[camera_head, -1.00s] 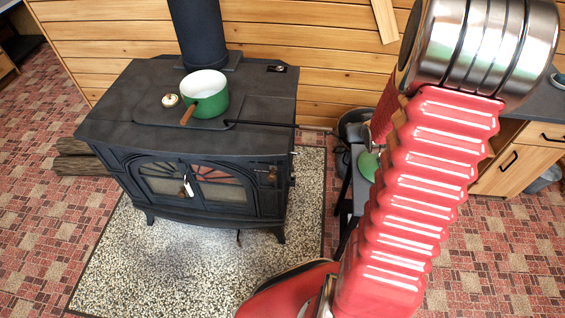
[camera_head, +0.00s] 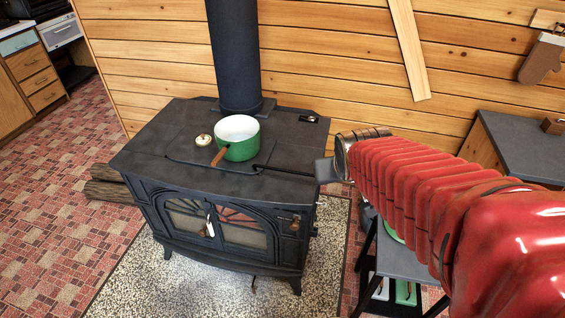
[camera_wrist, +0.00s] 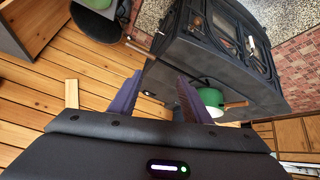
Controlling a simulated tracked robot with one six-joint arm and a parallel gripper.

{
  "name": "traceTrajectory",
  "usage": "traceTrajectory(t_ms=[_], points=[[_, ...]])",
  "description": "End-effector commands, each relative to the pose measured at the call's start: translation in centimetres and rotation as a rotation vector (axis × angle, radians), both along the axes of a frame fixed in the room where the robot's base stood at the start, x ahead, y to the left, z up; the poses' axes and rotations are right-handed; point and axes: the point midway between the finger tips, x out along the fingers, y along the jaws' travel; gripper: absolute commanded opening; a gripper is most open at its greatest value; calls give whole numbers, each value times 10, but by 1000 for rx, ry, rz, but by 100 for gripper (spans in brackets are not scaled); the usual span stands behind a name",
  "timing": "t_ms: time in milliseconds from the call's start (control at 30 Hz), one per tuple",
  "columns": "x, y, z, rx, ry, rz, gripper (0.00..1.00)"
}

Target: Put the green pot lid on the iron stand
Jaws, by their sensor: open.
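A green disc, which looks like the pot lid (camera_head: 393,232), lies on a dark side table (camera_head: 410,262) right of the stove, mostly hidden behind my arm. A slice of the lid (camera_wrist: 97,3) shows at the top edge of the wrist view. My gripper (camera_wrist: 158,88) is open and empty, its two dark fingers apart. In the head view my gripper (camera_head: 326,170) is partly hidden by my arm, near the stove's right edge and apart from the lid. I cannot pick out the iron stand for certain.
The black stove (camera_head: 150,155) carries a green pot (camera_head: 240,150) with a wooden handle and a small round dial (camera_head: 203,140). A thin dark rod (camera_head: 295,171) sticks out right. A black round vessel (camera_wrist: 35,22) shows beside the table. The stovepipe (camera_head: 233,55) rises behind.

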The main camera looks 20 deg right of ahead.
Motion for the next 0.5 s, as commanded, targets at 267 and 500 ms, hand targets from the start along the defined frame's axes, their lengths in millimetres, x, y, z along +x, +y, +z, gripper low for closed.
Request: traceTrajectory(t_ms=[267,500], points=[[-54,66,26,65,55,78,44],[-105,109,38,120,111,151,44]])
